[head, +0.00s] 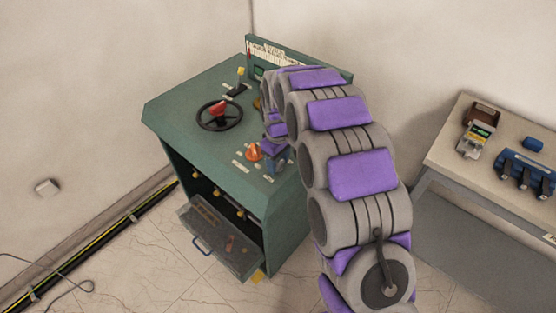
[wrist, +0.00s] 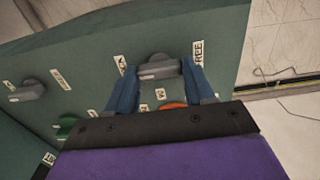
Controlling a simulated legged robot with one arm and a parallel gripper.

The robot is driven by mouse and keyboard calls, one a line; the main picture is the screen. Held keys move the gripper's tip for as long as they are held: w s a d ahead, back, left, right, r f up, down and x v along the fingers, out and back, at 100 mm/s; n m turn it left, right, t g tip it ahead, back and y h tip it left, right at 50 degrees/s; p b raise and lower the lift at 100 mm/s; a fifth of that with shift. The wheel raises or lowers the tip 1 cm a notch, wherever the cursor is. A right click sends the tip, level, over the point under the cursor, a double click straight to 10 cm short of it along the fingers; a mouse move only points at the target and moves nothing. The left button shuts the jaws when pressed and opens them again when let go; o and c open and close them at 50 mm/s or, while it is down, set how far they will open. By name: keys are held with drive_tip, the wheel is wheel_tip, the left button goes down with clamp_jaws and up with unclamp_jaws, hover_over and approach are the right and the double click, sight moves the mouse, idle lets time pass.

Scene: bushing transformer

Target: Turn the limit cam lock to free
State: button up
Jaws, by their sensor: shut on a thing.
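The limit cam lock, a grey knob (wrist: 158,68), stands on the green panel in the wrist view. A FREE label (wrist: 198,52) lies to its right, and another label (wrist: 120,64) lies to its left. My gripper (wrist: 160,72) has its two blue fingers on either side of the knob and is shut on it. The knob's grip lies roughly crosswise between the fingers. In the head view my arm hides most of the knob's area, and my gripper (head: 275,158) shows only in part at the right edge of the console top.
The green console (head: 185,110) bears a black handwheel (head: 219,115) and an orange knob (head: 253,152). A drawer (head: 217,238) hangs open at its front. Another grey knob (wrist: 28,91) and a green knob (wrist: 67,125) are nearby. A side table (head: 500,140) stands at right.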

drive_tip(key=shift+m+p, duration=0.3)
drive_tip(key=shift+p, duration=0.1)
drive_tip(key=m+p, duration=0.3)
drive_tip(key=shift+d+r+m, duration=0.1)
drive_tip(key=shift+r+m, duration=0.05)
drive_tip(key=shift+m, duration=0.15)
drive_tip(key=m+p, duration=0.3)
drive_tip(key=m, duration=0.1)
drive_tip(key=shift+m, duration=0.3)
drive_tip(key=m+p, duration=0.2)
drive_tip(key=m, duration=0.2)
drive_tip(key=shift+m, duration=0.3)
drive_tip(key=shift+m+p, duration=0.95)
drive_tip(key=shift+m, duration=1.25)
